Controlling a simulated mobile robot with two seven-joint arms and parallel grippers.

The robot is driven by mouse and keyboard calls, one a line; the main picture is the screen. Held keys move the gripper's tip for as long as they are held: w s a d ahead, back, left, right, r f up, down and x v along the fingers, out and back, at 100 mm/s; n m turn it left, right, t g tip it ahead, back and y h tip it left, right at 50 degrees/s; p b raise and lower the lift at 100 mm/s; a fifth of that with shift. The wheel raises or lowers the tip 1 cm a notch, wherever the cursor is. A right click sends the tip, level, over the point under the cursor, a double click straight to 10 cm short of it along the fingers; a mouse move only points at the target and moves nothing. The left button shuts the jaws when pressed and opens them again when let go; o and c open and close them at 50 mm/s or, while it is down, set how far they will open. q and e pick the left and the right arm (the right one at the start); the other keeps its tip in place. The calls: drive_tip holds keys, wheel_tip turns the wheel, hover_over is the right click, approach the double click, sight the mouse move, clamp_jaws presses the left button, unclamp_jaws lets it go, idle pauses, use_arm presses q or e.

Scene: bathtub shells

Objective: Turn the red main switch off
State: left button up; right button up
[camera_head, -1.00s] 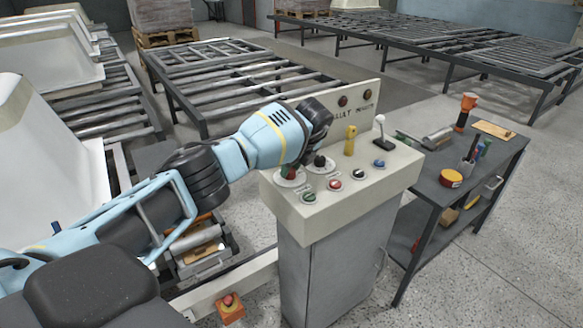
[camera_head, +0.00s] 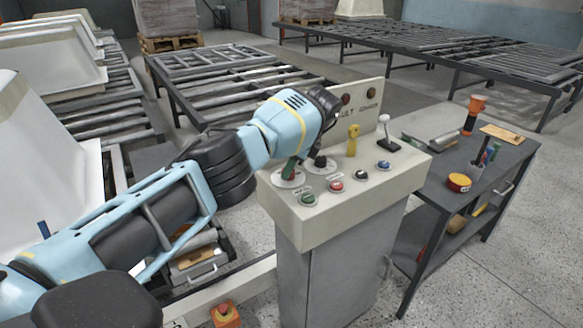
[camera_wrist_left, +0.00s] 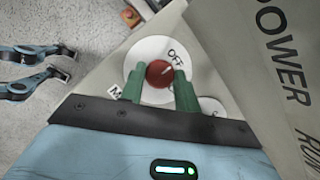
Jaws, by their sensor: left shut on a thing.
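The red main switch (camera_wrist_left: 160,73) is a round knob with a white mark on a white dial (camera_wrist_left: 147,52) in the left wrist view. "OFF" is printed at the dial's upper right; a partly covered "M" is at its left. The white mark seems to slant toward "OFF", but its exact angle is hard to tell. My left gripper (camera_wrist_left: 160,84) is shut on the knob, one green finger on each side. In the head view my left gripper (camera_head: 289,170) reaches down to the console's back left dial and hides the knob. My right gripper is not in view.
The console (camera_head: 340,205) also carries a black knob (camera_head: 320,162), a yellow handle (camera_head: 352,140), a lever (camera_head: 386,130) and several push buttons. Its upright back panel (camera_head: 365,98) stands close behind my gripper. A tool cart (camera_head: 440,175) stands on the right.

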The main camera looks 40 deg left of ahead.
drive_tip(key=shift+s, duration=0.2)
use_arm(q)
drive_tip(key=o, duration=1)
drive_tip(key=b+v, duration=0.1)
drive_tip(key=v, duration=0.5)
drive_tip(key=shift+d+r, duration=0.2)
drive_tip(key=shift+r, duration=0.05)
drive_tip(key=shift+w+d+r, duration=0.1)
drive_tip(key=shift+d+r, duration=0.05)
drive_tip(key=shift+r, duration=0.45)
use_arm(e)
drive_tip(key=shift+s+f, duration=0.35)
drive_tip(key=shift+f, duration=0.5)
